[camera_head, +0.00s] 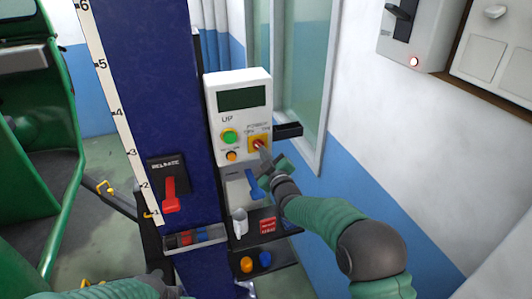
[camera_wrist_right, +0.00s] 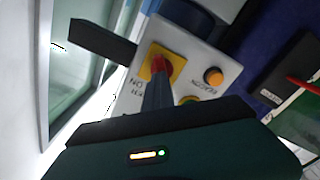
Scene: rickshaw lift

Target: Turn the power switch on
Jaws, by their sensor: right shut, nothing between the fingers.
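The power switch (camera_head: 258,143) is a red knob on a yellow square plate, at the lower right of the white control box (camera_head: 211,99). In the right wrist view, the red knob (camera_wrist_right: 161,66) is directly ahead of my right gripper (camera_wrist_right: 157,84). The shut fingers overlap the knob's lower part; I cannot tell if they touch it. In the head view my right gripper (camera_head: 265,155) is at the switch's lower right, shut and empty.
The box has a dark display (camera_head: 241,97), a green button (camera_head: 229,137) and an orange button (camera_head: 231,156). A red release lever (camera_head: 170,192) is on the blue column. A black bracket (camera_head: 288,130) sticks out right of the box. Shelves with small items are below.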

